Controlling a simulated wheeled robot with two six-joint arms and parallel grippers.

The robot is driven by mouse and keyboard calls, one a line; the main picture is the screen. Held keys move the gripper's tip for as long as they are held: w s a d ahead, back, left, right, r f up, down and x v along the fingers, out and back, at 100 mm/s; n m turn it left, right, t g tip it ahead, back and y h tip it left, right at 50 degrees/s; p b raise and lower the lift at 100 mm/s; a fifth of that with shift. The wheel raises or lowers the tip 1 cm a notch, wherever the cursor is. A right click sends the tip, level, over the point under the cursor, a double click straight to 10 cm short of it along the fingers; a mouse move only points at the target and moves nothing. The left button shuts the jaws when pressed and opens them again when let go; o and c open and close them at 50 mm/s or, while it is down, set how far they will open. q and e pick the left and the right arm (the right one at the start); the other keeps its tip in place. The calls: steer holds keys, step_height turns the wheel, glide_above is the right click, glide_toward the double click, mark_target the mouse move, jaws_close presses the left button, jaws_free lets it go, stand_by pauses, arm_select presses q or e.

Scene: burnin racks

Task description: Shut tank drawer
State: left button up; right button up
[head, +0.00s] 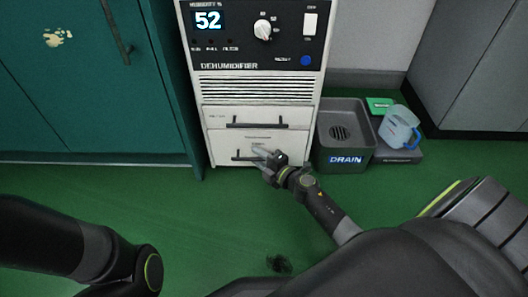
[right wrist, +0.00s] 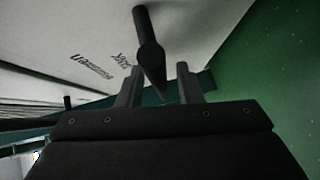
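The white dehumidifier (head: 262,82) stands against the wall with two drawer fronts below its vent. The lower drawer (head: 222,140) has a dark bar handle (head: 243,157) and a small label too blurred to read. I cannot tell whether it sits flush or a little out. My right gripper (head: 265,160) is at the right part of this handle. In the right wrist view, its fingers (right wrist: 158,88) are apart, with the dark handle bar (right wrist: 150,55) running in line with the gap between them. I cannot tell whether they touch it. My left gripper is outside the view.
The upper drawer (head: 257,112) has its own handle. A grey drain bin (head: 345,160) stands close on the right, beside a tray (head: 400,155) with a blue jug (head: 398,127). A teal cabinet (head: 90,90) is on the left. Green floor in front is mostly clear, with a dark patch (head: 280,263).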

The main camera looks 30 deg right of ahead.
steer(key=p+v, duration=0.3)
steer(key=v, duration=1.4)
steer(key=shift+s, duration=0.2)
steer(key=shift+r, duration=0.2)
